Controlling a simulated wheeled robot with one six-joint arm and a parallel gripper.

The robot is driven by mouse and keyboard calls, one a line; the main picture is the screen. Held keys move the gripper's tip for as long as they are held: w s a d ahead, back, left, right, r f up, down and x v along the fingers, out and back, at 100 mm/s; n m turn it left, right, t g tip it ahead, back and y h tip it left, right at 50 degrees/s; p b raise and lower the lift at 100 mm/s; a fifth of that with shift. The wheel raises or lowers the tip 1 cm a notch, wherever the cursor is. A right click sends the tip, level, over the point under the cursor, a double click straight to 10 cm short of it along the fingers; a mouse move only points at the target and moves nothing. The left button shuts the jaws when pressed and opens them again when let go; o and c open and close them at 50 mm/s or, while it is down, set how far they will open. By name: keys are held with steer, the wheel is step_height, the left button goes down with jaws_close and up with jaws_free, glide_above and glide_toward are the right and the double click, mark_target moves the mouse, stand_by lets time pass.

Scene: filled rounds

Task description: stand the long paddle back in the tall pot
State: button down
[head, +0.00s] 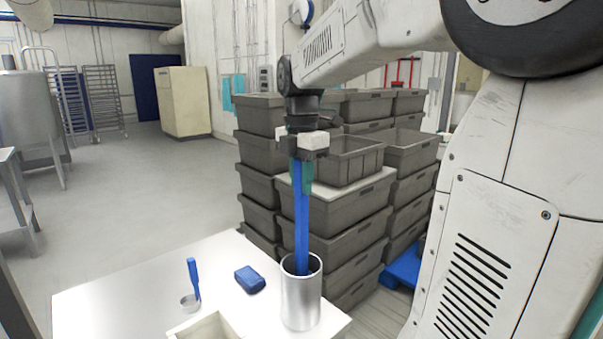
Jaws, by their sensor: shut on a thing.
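The long paddle (301,220) is blue and hangs upright from my gripper (302,178). My gripper is shut on its upper part, with teal fingertips on either side of the shaft. The tall pot (302,305) is a silver metal cylinder near the right corner of the white table. The paddle's lower end passes the pot's rim and is hidden inside. I cannot tell whether it touches the bottom.
Stacked grey crates (345,235) stand close behind the pot.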

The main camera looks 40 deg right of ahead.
steer(key=shift+f, duration=1.15)
stand_by(0.5)
steer(key=c, duration=1.2)
jaws_free()
steer(key=shift+o, duration=0.2)
step_height(320, 180, up, 8)
steer(key=shift+f, duration=0.1)
steer(key=shift+a, duration=0.1)
